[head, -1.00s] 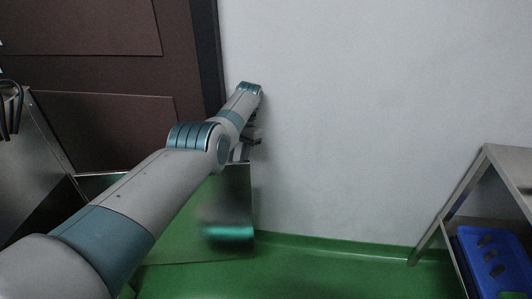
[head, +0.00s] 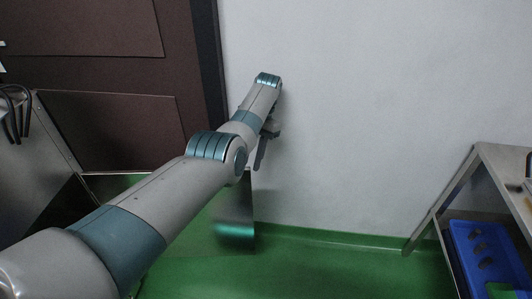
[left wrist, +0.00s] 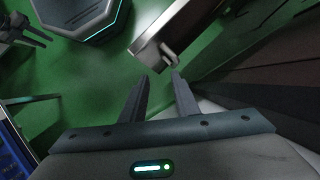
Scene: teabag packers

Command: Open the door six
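A brown panelled door (head: 110,125) in a dark frame stands at the left of the head view. I cannot read a number on it. My left gripper (head: 262,152) is beside the white wall, right of the door frame, with its fingers pointing down. In the left wrist view its two fingers (left wrist: 160,76) are apart with nothing between them. A metal piece with a small handle-like part (left wrist: 170,52) is just beyond the fingertips, apparently not touching. A dark gripper-like shape (left wrist: 27,33) at the upper left may be my right gripper; its finger state is unclear.
A metal panel (head: 237,212) shows below my left arm, partly hidden. A metal cabinet (head: 35,155) with black hooked bars stands at the left. A metal rack (head: 440,200) with a blue basket (head: 482,255) stands at the right. Green floor (head: 320,272) is open between.

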